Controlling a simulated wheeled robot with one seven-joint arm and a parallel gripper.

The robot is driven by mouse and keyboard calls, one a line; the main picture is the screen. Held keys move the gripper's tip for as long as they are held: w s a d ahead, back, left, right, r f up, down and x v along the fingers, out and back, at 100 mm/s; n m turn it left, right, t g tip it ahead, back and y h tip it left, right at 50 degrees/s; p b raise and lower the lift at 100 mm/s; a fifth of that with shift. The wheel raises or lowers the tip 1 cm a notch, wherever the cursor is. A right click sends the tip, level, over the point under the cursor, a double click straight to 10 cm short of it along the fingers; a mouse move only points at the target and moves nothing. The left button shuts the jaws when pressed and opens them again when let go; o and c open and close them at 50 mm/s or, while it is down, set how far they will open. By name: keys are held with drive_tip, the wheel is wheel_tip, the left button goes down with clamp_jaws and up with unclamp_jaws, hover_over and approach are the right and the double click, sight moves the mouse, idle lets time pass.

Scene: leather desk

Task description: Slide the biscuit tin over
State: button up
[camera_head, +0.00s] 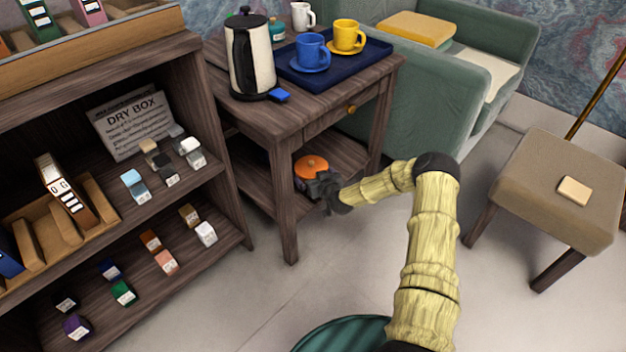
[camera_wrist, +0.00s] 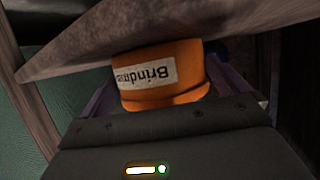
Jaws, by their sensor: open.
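The biscuit tin (camera_head: 311,164) is round and orange and sits on the lower shelf (camera_head: 258,180) of the dark wooden side table. My gripper (camera_head: 321,186) is at that shelf, against or very close to the tin's near right side, and hides part of it. My fingers are apart, one toward each side of the tin. I cannot tell whether they touch it.
The tabletop above holds a kettle (camera_head: 250,60) and a blue tray (camera_head: 300,78) with a blue cup (camera_head: 312,50) and a yellow cup (camera_head: 347,35). Table legs (camera_head: 287,222) flank the shelf opening. A green armchair (camera_head: 430,95) stands behind right, a stool (camera_head: 535,190) at right.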

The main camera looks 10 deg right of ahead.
drive_tip(key=shift+x, duration=1)
drive_tip(key=shift+c, duration=0.4)
drive_tip(key=c, duration=0.6)
drive_tip(key=shift+b, duration=0.3)
drive_tip(key=shift+d, duration=0.15)
